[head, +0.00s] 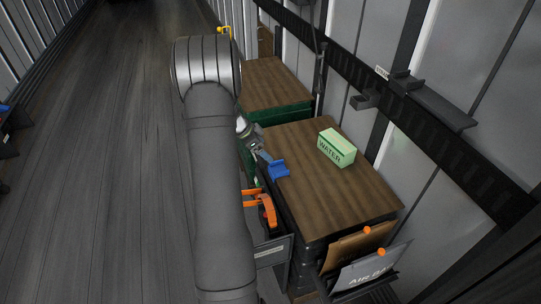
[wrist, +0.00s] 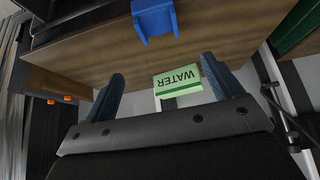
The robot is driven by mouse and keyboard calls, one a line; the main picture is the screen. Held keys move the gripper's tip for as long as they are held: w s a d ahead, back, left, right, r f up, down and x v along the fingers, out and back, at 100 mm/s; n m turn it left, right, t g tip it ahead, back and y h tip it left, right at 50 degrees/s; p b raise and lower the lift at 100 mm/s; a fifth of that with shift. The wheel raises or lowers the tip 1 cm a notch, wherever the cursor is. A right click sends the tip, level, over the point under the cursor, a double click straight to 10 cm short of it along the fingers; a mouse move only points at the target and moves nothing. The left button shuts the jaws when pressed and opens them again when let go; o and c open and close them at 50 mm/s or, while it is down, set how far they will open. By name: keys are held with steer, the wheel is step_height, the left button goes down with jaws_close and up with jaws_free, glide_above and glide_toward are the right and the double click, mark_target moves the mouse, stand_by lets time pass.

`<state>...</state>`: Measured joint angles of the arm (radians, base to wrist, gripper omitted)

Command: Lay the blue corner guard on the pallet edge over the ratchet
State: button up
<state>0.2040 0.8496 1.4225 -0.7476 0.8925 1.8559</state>
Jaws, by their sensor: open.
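The blue corner guard (head: 279,169) sits on the left edge of the near wooden top (head: 310,200) in the head view. In the wrist view the guard (wrist: 154,20) is at the top, on the wood's edge and beyond my fingertips. My gripper (head: 262,155) is just behind the guard in the head view, partly hidden by my arm. In the wrist view my gripper (wrist: 162,68) is open, with its two blue fingers wide apart and nothing between them. I cannot make out the ratchet for certain; an orange-handled tool (head: 266,206) is below the wood's left side.
A green WATER box (head: 337,152) stands on the near wooden top. A second wooden-topped green stack (head: 270,85) is behind. A dark wall rail (head: 430,105) runs along the right.

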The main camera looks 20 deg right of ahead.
steer(key=shift+v, duration=1.15)
glide_above(276, 171)
step_height(276, 171, down, 11)
steer(key=shift+w+d+r, duration=0.1)
steer(key=shift+r, duration=0.1)
steer(key=shift+f, duration=0.35)
steer(key=shift+r, duration=0.3)
